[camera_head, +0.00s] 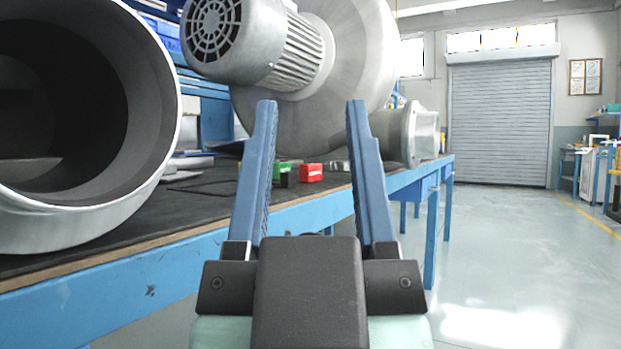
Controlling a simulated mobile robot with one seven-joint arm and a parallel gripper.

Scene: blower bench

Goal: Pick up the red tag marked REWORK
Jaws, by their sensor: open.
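A small red block-like tag (311,172) lies on the dark bench top, seen between my two fingers and beyond them. Small pale marks show on it, but I cannot read them at this size. My gripper (313,104) is open and empty, with its blue fingers spread wide in front of the bench edge. The red tag is apart from both fingers. A green item (284,167) stands just left of the red one, with a small black item (288,180) in front of it.
A large metal duct (172,150) fills the left of the bench (200,205). A blower with a finned motor (270,50) stands behind the tag. A flanged pipe (408,135) lies to the right. The floor (520,250) at right is clear.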

